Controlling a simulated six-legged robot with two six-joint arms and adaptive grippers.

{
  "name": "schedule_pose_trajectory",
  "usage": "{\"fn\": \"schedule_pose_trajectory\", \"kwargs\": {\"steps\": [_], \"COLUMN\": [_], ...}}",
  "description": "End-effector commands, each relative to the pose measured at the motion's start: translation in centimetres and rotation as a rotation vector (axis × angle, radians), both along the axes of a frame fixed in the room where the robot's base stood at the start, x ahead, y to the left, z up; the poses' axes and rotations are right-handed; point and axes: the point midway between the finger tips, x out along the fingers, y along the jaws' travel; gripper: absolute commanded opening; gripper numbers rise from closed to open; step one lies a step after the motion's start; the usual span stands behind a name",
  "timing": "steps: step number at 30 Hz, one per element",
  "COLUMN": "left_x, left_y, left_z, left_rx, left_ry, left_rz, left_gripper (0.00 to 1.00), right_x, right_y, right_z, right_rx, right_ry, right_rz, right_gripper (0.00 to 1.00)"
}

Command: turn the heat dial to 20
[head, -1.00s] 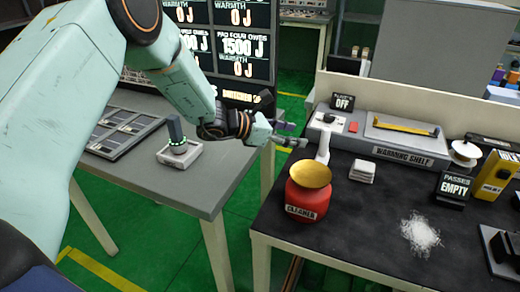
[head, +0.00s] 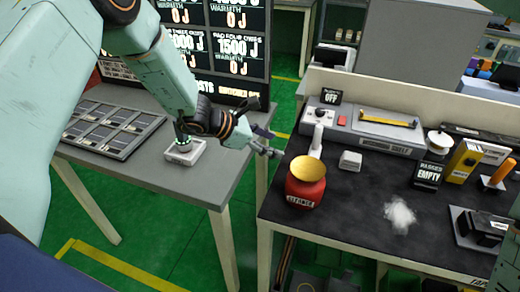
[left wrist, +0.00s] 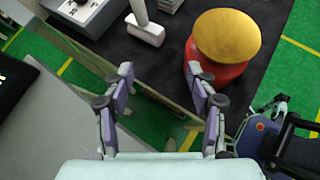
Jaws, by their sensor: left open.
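The heat dial appears to be the small dark knob (head: 319,112) on the left end of the grey warming shelf unit, beside a red button (head: 341,121). A black display reading OFF (head: 331,97) stands behind it. In the left wrist view part of the unit (left wrist: 92,12) shows at the top left edge; a dial setting cannot be read. My left gripper (head: 268,143) is open and empty, in front and to the left of the unit, apart from the dial. Its fingers (left wrist: 162,78) are spread over the gap between the tables. My right gripper is not in view.
A red jar with a yellow top (head: 307,183) and a white-handled tool (head: 316,140) stand close to the gripper. A white block (head: 350,160) sits nearby. A grey table (head: 205,180) with a white box (head: 186,152) is at left.

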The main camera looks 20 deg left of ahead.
Motion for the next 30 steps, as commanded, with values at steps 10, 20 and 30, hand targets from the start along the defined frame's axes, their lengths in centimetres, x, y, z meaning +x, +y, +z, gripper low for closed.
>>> {"fn": "schedule_pose_trajectory", "kwargs": {"steps": [10,20,30], "left_x": [-2.3,-2.4,-4.8], "left_y": [-0.2,-0.2,-0.1], "left_z": [-1.8,-2.0,-4.1], "left_rx": [0.08,0.085,0.152], "left_ry": [0.049,0.052,0.092], "left_rz": [-0.06,-0.064,-0.119], "left_gripper": [0.57,0.57,0.57], "right_x": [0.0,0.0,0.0], "right_y": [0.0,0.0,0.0], "right_z": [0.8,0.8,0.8], "right_rx": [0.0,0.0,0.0], "right_ry": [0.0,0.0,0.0], "right_rz": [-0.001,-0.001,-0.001], "right_gripper": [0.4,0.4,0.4]}}
